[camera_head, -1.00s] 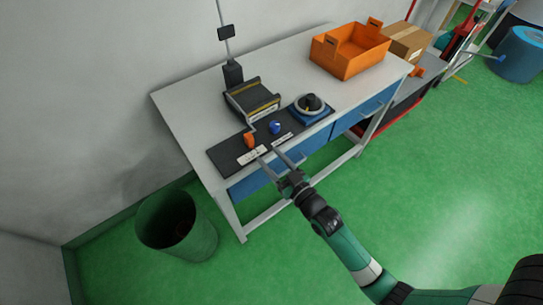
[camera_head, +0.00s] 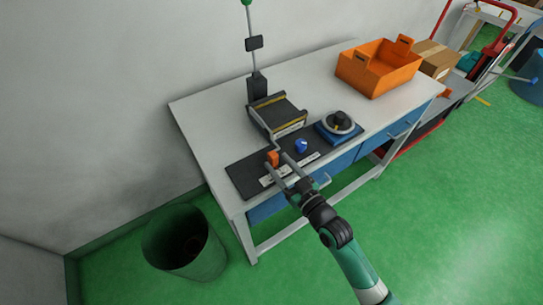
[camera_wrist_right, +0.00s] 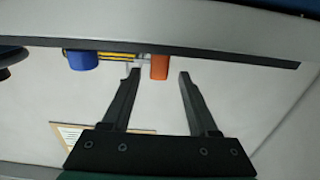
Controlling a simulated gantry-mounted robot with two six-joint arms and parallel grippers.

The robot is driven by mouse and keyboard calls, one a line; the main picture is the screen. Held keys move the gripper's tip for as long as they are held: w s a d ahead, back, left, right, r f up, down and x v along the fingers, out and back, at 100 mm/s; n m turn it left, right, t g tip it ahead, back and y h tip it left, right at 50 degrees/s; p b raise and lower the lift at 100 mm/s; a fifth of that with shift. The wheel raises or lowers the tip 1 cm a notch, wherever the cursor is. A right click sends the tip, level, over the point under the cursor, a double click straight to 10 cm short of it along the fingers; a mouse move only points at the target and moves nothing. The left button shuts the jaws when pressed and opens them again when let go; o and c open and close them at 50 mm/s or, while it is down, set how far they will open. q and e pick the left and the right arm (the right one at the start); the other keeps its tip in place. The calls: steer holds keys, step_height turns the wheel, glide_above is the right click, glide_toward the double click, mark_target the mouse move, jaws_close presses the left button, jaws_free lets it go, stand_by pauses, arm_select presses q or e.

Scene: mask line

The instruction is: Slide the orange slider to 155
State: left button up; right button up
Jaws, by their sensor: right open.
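The orange slider (camera_head: 272,158) is a small upright block on the dark control panel (camera_head: 244,178) at the table's front left. A white scale label lies in front of it; its numbers are too small to read. My right gripper (camera_head: 276,161) is open, its two fingers reaching from the front toward the slider. My left gripper is not in view.
A blue knob (camera_head: 301,146) stands close to the right of the slider, and a round black dial on a blue base (camera_head: 339,123) beyond it. A black device (camera_head: 277,112) is behind. An orange crate (camera_head: 378,69) is at the back right. A green bin (camera_head: 184,246) stands below left.

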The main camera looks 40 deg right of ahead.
mark_target(276, 160)
steer(key=x, duration=0.2)
steer(key=b+x, duration=0.1)
steer(key=shift+w+d+f, duration=0.15)
steer(key=shift+w+f, duration=0.05)
steer(key=shift+w, duration=0.15)
steer(key=shift+w+r, duration=0.1)
steer(key=shift+w, duration=0.2)
steer(key=shift+s, duration=0.1)
steer(key=shift+c, duration=0.3)
jaws_close()
stand_by(0.4)
